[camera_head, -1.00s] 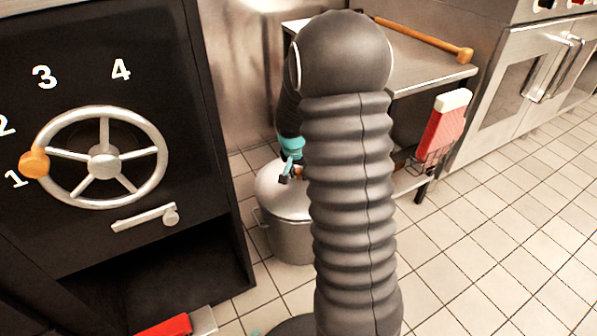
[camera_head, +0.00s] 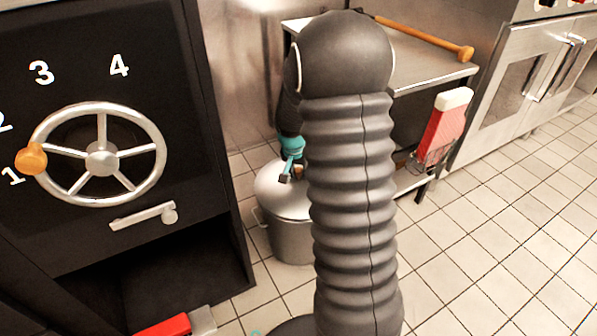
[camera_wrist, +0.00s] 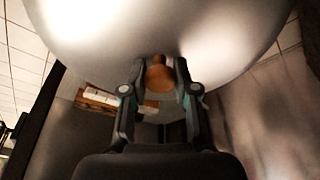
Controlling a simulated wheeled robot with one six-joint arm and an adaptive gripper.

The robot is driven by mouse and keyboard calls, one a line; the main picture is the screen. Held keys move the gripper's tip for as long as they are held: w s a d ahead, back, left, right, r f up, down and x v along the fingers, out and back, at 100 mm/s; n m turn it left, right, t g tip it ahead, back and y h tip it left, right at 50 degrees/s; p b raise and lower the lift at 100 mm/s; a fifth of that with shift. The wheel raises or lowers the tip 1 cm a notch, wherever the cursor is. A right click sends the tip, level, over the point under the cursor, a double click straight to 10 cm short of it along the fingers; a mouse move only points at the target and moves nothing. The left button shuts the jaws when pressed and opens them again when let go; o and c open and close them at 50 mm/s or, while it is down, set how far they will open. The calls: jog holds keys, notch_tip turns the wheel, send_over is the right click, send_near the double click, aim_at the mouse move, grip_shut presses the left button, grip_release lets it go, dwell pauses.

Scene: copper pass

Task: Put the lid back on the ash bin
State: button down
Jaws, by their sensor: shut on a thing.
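The ash bin (camera_head: 290,241) is a grey metal bin on the tiled floor, with a handle on its left side. Its domed metal lid (camera_head: 270,187) sits over the bin's top, and I cannot tell whether it is fully seated. In the wrist view the lid (camera_wrist: 215,45) fills the upper part. My gripper (camera_head: 290,172) is at the top of the lid, partly hidden by my arm. In the wrist view my gripper (camera_wrist: 160,85) is shut on the lid's copper-brown knob (camera_wrist: 159,76), one finger on each side.
A black cabinet with a spoked wheel (camera_head: 102,158) stands close on the left. A steel table (camera_head: 425,68) with a wooden-handled tool (camera_head: 430,40) stands behind right. A red and white thing (camera_head: 443,128) hangs at its side. Floor on the right is clear.

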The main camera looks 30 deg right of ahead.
dwell(0.3)
jog(key=shift+c, duration=1.6)
grip_release()
jog(key=shift+r+p, duration=2.15)
jog(key=shift+r, duration=1.4)
grip_shut()
